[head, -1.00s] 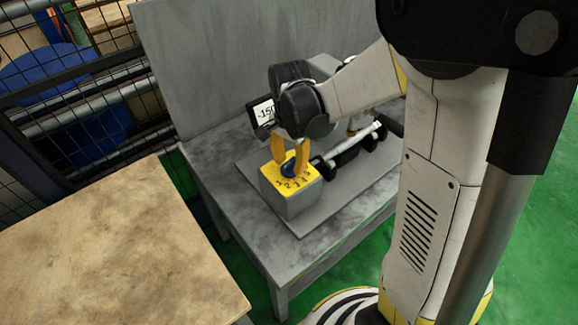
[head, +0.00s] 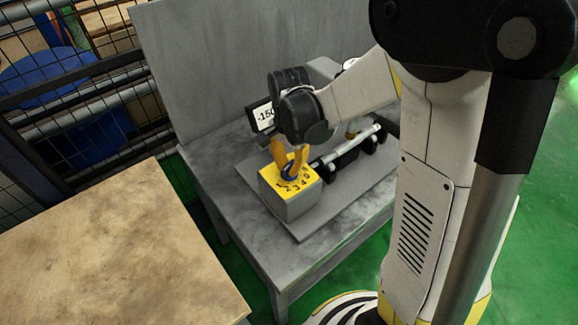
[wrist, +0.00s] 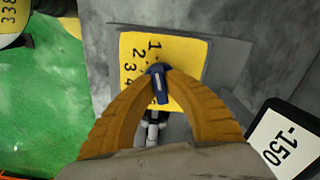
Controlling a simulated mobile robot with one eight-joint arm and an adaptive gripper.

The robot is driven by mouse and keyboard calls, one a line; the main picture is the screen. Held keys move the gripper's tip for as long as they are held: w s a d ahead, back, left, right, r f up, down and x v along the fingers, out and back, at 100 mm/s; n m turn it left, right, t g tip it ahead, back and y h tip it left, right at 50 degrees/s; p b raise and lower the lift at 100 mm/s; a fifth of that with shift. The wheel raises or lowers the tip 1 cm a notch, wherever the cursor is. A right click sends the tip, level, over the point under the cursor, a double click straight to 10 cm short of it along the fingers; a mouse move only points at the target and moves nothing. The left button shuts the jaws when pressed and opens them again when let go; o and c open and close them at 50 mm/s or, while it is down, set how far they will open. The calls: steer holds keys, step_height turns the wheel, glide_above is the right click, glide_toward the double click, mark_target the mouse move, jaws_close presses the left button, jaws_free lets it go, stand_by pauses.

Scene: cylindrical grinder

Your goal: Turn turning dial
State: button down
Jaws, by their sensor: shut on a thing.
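The turning dial (wrist: 159,86) is a blue knob with a pale pointer line, on a yellow plate (wrist: 130,48) with black numbers. In the head view the dial (head: 290,173) sits on top of a grey box (head: 291,203) with that yellow top. My gripper (wrist: 158,76) comes down from above with its two orange fingers closed on either side of the blue knob. In the head view my gripper (head: 289,168) hides part of the knob. The numbers 1, 2 and 3 show in the wrist view; others are partly hidden by a finger.
A display reading -150 (head: 265,116) stands behind the box. A shaft on dark supports (head: 345,150) lies right of the box on the grey bench (head: 240,230). A wooden table (head: 110,245) is at the front left, and a mesh fence (head: 85,100) behind it.

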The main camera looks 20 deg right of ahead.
mark_target(290, 165)
steer(key=n, duration=0.6)
steer(key=shift+d+n+b, duration=0.1)
steer(key=shift+n+b, duration=0.25)
steer(key=shift+n, duration=2.35)
steer(key=c, duration=1.4)
jaws_free()
step_height(290, 165, up, 12)
steer(key=shift+r, duration=0.1)
